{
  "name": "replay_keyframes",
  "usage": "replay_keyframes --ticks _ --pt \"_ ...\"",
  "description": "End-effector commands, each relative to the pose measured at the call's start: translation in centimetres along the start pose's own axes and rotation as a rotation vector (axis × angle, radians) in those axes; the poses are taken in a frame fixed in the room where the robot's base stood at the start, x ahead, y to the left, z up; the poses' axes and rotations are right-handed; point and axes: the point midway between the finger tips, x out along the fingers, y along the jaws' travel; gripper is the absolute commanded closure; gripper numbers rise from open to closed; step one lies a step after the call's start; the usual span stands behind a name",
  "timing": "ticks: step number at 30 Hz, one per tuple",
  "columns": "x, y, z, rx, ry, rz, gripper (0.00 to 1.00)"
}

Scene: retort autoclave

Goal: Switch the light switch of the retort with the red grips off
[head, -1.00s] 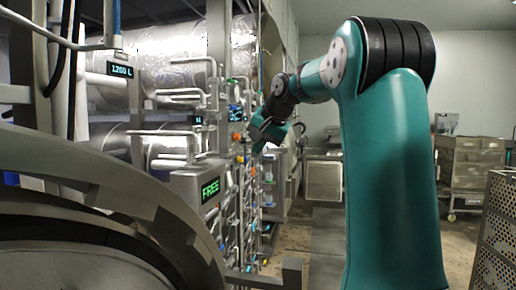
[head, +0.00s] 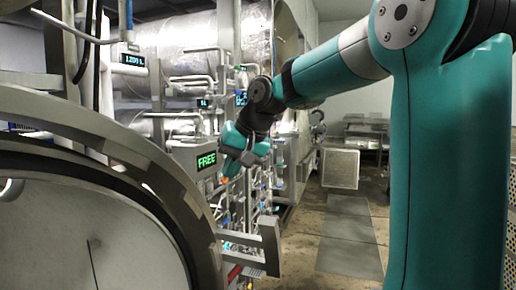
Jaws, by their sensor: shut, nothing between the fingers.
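My gripper (head: 231,168) hangs at the end of my teal arm, in front of the pipe and valve panel left of centre. Its fingers are shut with nothing between them, though they are small and dark here. A large round metal retort door (head: 190,190) fills the lower left. A small red part (head: 235,272) shows low beside the grey bracket; I cannot tell whether it is a grip. I cannot make out the light switch. My gripper appears close to the panel, but I cannot tell whether it touches.
A green "FREE" display (head: 206,160) is just left of my gripper. A "1200 L" display (head: 133,59) hangs upper left. A grey bracket (head: 262,250) juts out below. The floor aisle (head: 350,235) is clear, with a metal cart (head: 340,168) beyond.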

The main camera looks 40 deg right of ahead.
Motion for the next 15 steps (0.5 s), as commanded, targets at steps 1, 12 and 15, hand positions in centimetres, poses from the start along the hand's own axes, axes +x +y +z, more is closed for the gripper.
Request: replay_keyframes --ticks 1,12,15 --pt "1.1 -1.2 2.1 -0.058 -0.035 -0.014 1.0" --pt "6.2 -6.7 21.4 -0.598 -0.32 -0.135 1.0" --pt "6.9 -6.3 27.7 -0.777 -0.405 -0.176 1.0"
